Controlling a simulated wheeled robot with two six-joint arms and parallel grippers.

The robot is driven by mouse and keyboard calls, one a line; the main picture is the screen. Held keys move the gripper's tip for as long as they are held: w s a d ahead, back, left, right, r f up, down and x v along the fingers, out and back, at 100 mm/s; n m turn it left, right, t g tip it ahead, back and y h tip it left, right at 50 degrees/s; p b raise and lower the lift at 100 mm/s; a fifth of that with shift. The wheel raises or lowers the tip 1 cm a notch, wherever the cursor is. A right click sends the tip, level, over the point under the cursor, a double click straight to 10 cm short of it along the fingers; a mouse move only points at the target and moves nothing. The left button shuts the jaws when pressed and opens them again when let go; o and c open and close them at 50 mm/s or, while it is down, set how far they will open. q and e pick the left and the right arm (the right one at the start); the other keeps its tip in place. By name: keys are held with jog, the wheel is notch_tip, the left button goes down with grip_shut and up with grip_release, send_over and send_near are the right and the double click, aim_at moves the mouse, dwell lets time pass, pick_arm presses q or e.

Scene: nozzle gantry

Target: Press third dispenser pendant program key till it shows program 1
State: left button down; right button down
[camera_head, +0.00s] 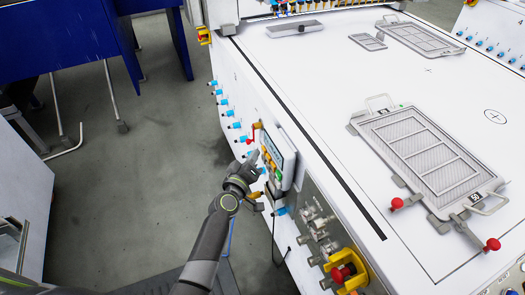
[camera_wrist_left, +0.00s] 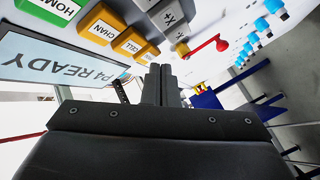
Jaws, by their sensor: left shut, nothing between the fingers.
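The pendant (camera_head: 279,150) hangs on the white machine's side in the head view. In the left wrist view its screen (camera_wrist_left: 40,58) is upside down and appears to read "P4 READY". Beside the screen are a green HOME key (camera_wrist_left: 50,8), a yellow CHAN key (camera_wrist_left: 101,29), an orange key (camera_wrist_left: 130,43) and grey keys (camera_wrist_left: 168,18). Contact with a key cannot be told. My right gripper is out of view.
A red-knobbed lever (camera_wrist_left: 221,45) sticks out beside the keys. Blue fittings (camera_head: 233,125) line the machine's side. A yellow-framed red emergency button (camera_head: 341,274) is below right. Framed trays (camera_head: 398,117) lie on the white table top. Open floor (camera_head: 150,150) is at left.

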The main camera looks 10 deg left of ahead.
pick_arm(q)
jog(key=shift+w+d, duration=0.4)
jog(key=shift+d, duration=0.15)
dwell(0.9)
jog(key=shift+s+a, duration=0.55)
jog(key=shift+a, duration=0.25)
jog(key=shift+s+a+b, duration=0.15)
jog(key=shift+s+a, duration=0.6)
jog(key=shift+a, duration=0.3)
jog(key=shift+s+a+b, duration=0.15)
jog(key=shift+s+a, duration=0.55)
jog(key=shift+a, duration=0.35)
